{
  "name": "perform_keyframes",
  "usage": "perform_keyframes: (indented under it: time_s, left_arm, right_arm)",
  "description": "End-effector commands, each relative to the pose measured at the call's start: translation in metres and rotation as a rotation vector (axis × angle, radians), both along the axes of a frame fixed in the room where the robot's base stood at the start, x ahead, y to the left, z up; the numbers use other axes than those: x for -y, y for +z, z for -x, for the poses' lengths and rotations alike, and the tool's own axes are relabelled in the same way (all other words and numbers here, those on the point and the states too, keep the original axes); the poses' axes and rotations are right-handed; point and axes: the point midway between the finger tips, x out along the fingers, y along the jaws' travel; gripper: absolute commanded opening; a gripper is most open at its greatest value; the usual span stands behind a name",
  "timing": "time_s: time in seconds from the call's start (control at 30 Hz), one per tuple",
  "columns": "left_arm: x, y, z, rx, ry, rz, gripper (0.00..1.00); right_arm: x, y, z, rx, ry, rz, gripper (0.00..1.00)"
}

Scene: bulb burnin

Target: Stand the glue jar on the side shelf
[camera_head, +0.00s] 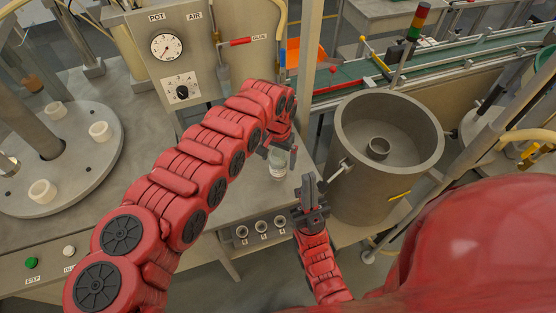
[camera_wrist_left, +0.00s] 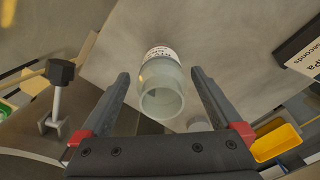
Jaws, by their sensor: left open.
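The glue jar (camera_head: 279,165) is a small pale translucent jar with a white label, on the grey bench top below the pot and air panel. In the left wrist view the jar (camera_wrist_left: 161,88) lies between the two open fingers of my left gripper (camera_wrist_left: 160,95), with a gap on each side. In the head view my left gripper (camera_head: 281,150) is right by the jar and partly covers it. My right gripper (camera_head: 309,192) is just right of the bench edge, apart from the jar; its finger opening is unclear. I cannot pick out the side shelf with certainty.
A large grey round tub (camera_head: 388,150) stands right of the bench. The panel (camera_head: 175,60) with a gauge rises behind my left arm. A round turntable (camera_head: 75,170) is at the left. A yellow bin (camera_wrist_left: 277,142) shows in the left wrist view.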

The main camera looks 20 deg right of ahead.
Motion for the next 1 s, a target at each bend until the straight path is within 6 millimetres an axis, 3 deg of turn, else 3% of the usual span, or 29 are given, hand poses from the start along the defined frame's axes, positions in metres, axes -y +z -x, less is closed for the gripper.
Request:
perform_keyframes:
  time_s: [0.5, 0.7, 1.0]
  left_arm:
    - [0.0, 0.094, -0.001, 0.005, 0.0, 0.001, 0.99]
    - [-0.001, 0.107, 0.0, 0.0, 0.0, -0.003, 0.99]
    - [-0.001, 0.108, 0.0, 0.0, 0.0, -0.003, 0.99]
  right_arm:
    - [0.0, -0.04, 0.0, 0.0, 0.0, 0.0, 0.0]
    - [0.0, -0.042, 0.0, 0.0, 0.0, 0.0, 0.0]
    - [0.0, -0.041, 0.0, 0.0, 0.0, 0.0, 0.0]
